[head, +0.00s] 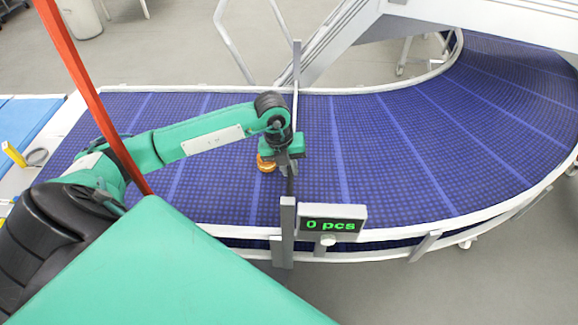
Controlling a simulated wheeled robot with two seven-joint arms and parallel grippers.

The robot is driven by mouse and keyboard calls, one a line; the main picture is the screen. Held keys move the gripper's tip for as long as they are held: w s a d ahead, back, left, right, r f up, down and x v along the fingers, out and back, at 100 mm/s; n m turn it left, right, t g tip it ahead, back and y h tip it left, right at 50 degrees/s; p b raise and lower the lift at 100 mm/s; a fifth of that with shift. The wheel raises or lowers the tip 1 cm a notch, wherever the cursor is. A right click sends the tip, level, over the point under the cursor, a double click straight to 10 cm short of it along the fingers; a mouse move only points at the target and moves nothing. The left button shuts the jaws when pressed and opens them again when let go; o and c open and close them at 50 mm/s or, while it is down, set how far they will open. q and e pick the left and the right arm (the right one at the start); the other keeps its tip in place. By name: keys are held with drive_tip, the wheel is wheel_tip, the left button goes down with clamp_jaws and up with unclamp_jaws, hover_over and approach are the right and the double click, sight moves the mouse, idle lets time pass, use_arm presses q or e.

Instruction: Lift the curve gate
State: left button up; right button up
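The curve gate (294,112) is a thin grey bar crossing the blue belt just before it bends, between a post at the far rim and a post (288,232) at the near rim. My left gripper (287,172) reaches in from the left, pointing down at the middle of the gate. It hides part of the bar, and I cannot tell whether its fingers touch or hold it. An orange-brown round item (265,163) sits on the belt just left of the gripper, partly hidden by it. My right gripper is not in view.
The blue conveyor belt (400,150) has raised pale rims and curves away to the back right, clear past the gate. A counter display (333,222) reading "0 pcs" stands at the near rim. A metal stair (340,35) is behind; a yellow object (14,155) lies far left.

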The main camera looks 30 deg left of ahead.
use_arm(q)
wheel_tip(320, 180, up, 12)
drive_tip(key=p, duration=0.2)
drive_tip(key=shift+w+p, duration=0.1)
drive_tip(key=shift+p, duration=0.3)
clamp_jaws()
drive_tip(key=o, duration=0.7)
unclamp_jaws()
drive_tip(key=shift+f, duration=0.15)
drive_tip(key=shift+o, duration=0.2)
wheel_tip(320, 180, up, 14)
drive_tip(key=s+a+b, duration=0.1)
drive_tip(key=a+b, duration=0.1)
drive_tip(key=b, duration=0.1)
drive_tip(key=shift+s+a+f+b, duration=0.2)
drive_tip(key=shift+s+b, duration=0.05)
drive_tip(key=shift+b, duration=0.15)
